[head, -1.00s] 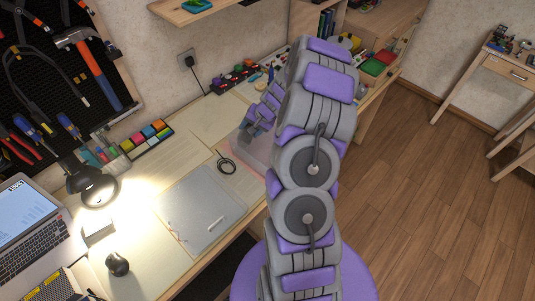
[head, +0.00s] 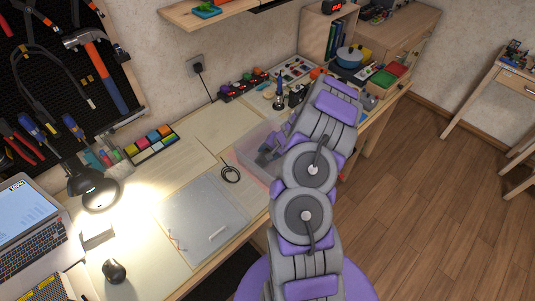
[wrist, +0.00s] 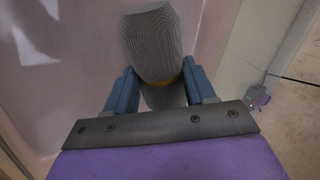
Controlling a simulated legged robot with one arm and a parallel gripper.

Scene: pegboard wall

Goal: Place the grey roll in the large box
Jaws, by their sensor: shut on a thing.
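The grey roll (wrist: 152,42), with a finely ribbed surface, sits between the two blue fingers of my gripper (wrist: 162,84) in the wrist view. The fingers are shut on it. The large box (head: 248,142) is a translucent bin on the desk, near the middle of the head view. My gripper (head: 266,154) is low at the box, seemingly inside its opening, and my arm hides the box's right part. The box's pale pinkish inside (wrist: 70,45) surrounds the roll in the wrist view. Whether the roll touches the box floor cannot be told.
A grey cutting mat (head: 204,213) is nearer on the desk. Colored sticky notes (head: 152,142), a lamp (head: 90,184) and a laptop (head: 30,230) are further left. Several small items (head: 290,75) stand behind the box.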

